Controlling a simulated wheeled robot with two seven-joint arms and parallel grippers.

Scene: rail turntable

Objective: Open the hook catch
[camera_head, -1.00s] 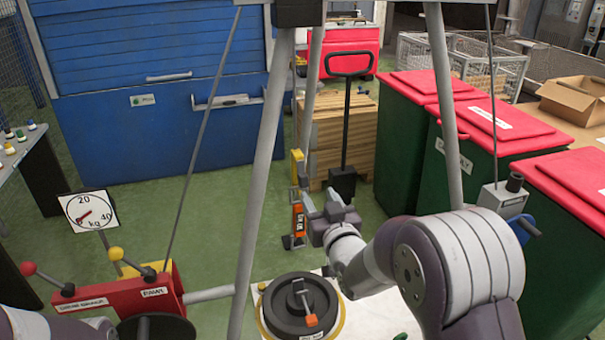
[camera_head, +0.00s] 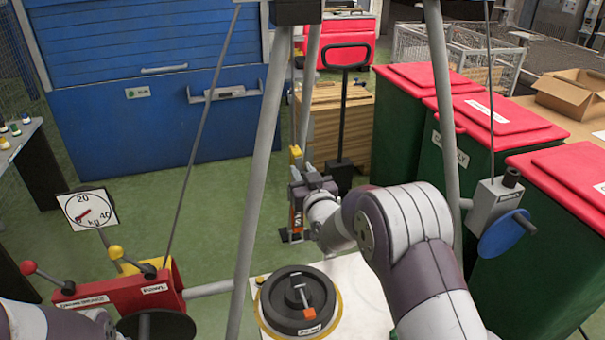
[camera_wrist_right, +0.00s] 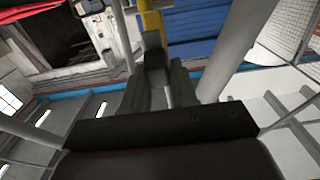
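A yellow and orange labelled upright piece (camera_head: 297,218) with dark parts stands or hangs at the middle, between the tripod legs. I cannot make out a separate hook catch on it. My right gripper (camera_head: 303,170) overlaps its upper part and hides some of it. In the right wrist view, the two dark fingers (camera_wrist_right: 157,92) are apart, with a dark block (camera_wrist_right: 153,48) and a yellow bar (camera_wrist_right: 151,20) just beyond or between them. Contact cannot be told. My left arm shows only at the lower left; its gripper is out of view.
Grey tripod legs (camera_head: 262,160) stand on both sides of my right arm. A round black lid (camera_head: 285,310) with an orange-tipped handle lies below. A red lever box (camera_head: 120,290), a dial (camera_head: 88,210), a winch with a blue wheel (camera_head: 506,232) and red-lidded bins (camera_head: 490,118) surround the space.

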